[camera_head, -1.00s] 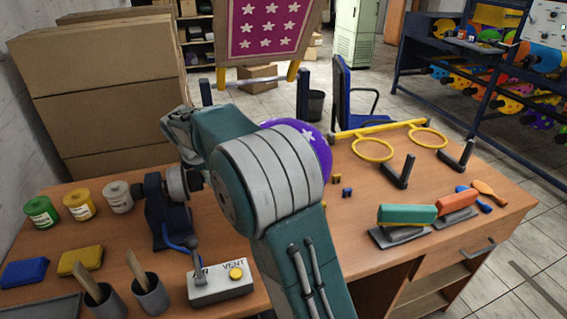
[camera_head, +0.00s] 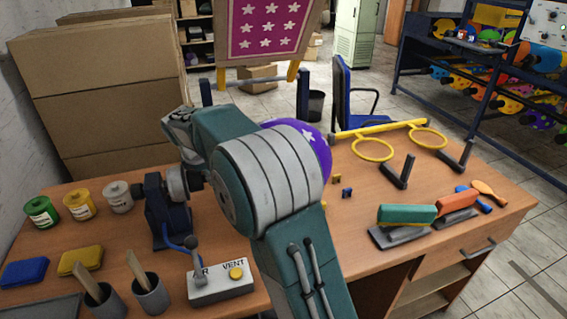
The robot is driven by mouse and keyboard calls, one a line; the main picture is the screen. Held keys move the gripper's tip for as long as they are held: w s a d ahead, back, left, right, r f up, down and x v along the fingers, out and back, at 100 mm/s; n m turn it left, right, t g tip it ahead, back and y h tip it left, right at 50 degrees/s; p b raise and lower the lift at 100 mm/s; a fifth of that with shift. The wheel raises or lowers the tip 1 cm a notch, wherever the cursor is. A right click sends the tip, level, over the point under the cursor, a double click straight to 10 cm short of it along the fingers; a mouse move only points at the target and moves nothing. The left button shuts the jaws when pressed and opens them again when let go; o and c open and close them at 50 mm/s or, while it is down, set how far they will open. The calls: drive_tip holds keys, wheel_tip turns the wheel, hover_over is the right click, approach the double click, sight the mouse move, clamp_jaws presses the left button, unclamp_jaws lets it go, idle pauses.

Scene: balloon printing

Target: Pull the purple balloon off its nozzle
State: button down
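The purple balloon (camera_head: 321,152) with white stars shows only as a curved edge behind my arm, above the table's middle. My arm covers most of it. A dark blue stand (camera_head: 160,208) with a grey round fitting stands left of my arm. Whether the balloon is on its nozzle cannot be seen, as my arm hides that spot. My gripper is hidden behind my arm links, so its fingers and any contact with the balloon do not show.
A valve box (camera_head: 222,285) with a lever and yellow button sits at the table's front. Paint jars (camera_head: 79,205) and brush cups (camera_head: 150,296) stand left. Cardboard boxes (camera_head: 100,92) stand behind.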

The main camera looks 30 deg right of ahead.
drive_tip(key=shift+d, duration=0.25)
drive_tip(key=shift+s+d, duration=0.1)
drive_tip(key=shift+d, duration=0.35)
wheel_tip(320, 180, up, 17)
idle(1.4)
